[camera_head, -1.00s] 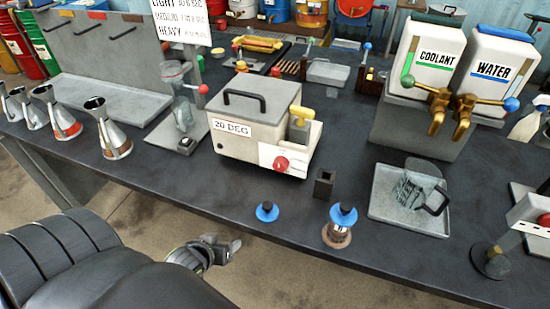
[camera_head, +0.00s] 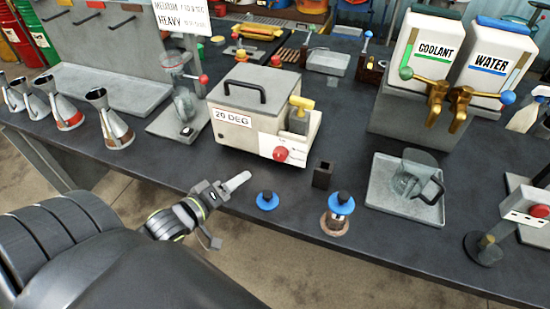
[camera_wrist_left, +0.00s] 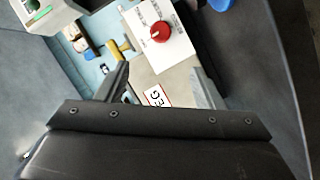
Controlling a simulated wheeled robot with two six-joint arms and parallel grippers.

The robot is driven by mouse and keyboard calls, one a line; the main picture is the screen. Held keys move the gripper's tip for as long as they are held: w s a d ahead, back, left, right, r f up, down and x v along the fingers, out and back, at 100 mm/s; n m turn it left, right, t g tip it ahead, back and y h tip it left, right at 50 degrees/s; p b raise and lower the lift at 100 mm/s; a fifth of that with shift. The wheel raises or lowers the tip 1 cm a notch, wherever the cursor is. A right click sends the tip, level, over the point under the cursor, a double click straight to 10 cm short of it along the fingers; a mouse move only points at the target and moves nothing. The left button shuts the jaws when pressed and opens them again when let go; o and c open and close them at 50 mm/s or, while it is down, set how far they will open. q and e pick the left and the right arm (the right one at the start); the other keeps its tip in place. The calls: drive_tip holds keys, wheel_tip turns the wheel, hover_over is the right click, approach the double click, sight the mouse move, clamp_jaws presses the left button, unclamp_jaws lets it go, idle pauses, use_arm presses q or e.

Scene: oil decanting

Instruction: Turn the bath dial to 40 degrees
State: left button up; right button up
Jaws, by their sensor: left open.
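The bath (camera_head: 240,112) is a pale box with a black handle on its lid and a "20 DEG" label. Its red dial (camera_head: 281,154) sits on a white plate on the front; the dial's setting is too small to read. My left gripper (camera_head: 240,180) is in front of the bath, over the table's front edge, to the lower left of the dial and apart from it. In the left wrist view the red dial (camera_wrist_left: 161,31) and its white scale plate lie ahead, beyond the open, empty fingers. My right gripper is not in view.
Two blue-topped pieces (camera_head: 267,200) (camera_head: 340,203) and a small dark square holder (camera_head: 322,175) stand right of my left gripper. A tray (camera_head: 378,198) with a glass jug (camera_head: 408,178) is further right.

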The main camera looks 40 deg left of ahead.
sight(277, 156)
use_arm(q)
drive_tip(key=b+x, duration=0.1)
drive_tip(key=x, duration=1.3)
drive_tip(key=shift+w+d+f, duration=0.1)
drive_tip(key=shift+w+f, duration=0.05)
drive_tip(key=shift+w, duration=0.05)
drive_tip(key=shift+x, duration=0.85)
